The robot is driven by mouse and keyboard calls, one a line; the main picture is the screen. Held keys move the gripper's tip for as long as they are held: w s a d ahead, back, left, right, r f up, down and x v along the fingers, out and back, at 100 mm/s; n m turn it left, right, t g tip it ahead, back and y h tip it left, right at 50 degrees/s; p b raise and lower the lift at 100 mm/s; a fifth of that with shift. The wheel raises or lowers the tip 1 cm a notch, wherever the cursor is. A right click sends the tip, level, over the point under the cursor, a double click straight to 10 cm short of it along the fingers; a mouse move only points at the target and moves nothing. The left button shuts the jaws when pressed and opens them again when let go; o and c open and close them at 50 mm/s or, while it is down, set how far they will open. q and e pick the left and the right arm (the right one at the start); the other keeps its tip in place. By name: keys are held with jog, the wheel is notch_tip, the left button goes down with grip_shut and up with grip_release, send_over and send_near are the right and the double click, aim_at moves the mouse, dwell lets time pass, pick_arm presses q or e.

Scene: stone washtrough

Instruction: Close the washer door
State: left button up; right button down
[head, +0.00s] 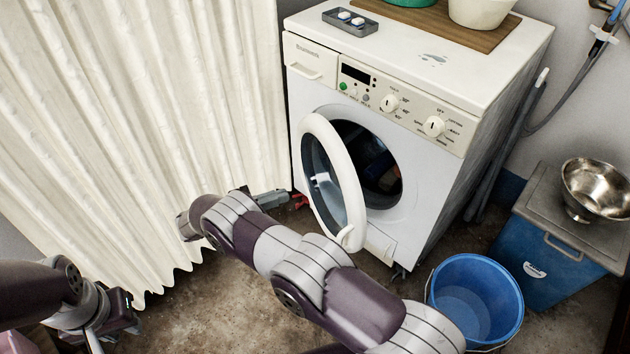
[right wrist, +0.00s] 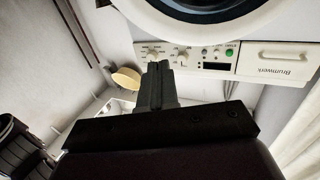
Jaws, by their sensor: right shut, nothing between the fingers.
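The washer (head: 430,215) stands against the back wall, its round white-rimmed door (head: 354,190) partly open and swung out in front of the dark drum opening (head: 385,170). A white handle (head: 346,237) shows low on the door rim. My right gripper (head: 288,196) is shut and empty, low at the left of the door; I cannot tell whether it touches it. In the right wrist view its shut fingers (right wrist: 158,80) show below the upside-down control panel (right wrist: 195,57) and a white round rim (right wrist: 215,18). My left gripper (head: 112,318) is at lower left, away from the washer; its fingers are unclear.
A pale curtain (head: 130,120) hangs left of the washer. A blue bucket (head: 475,295) stands on the floor at front right, near a blue lidded box (head: 550,265) with a metal bowl (head: 598,188). A wooden board (head: 480,35) with bowls lies on the washer top.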

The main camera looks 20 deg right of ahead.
aim_at(340, 176)
jog(key=d, duration=1.3)
jog(key=shift+d, duration=0.4)
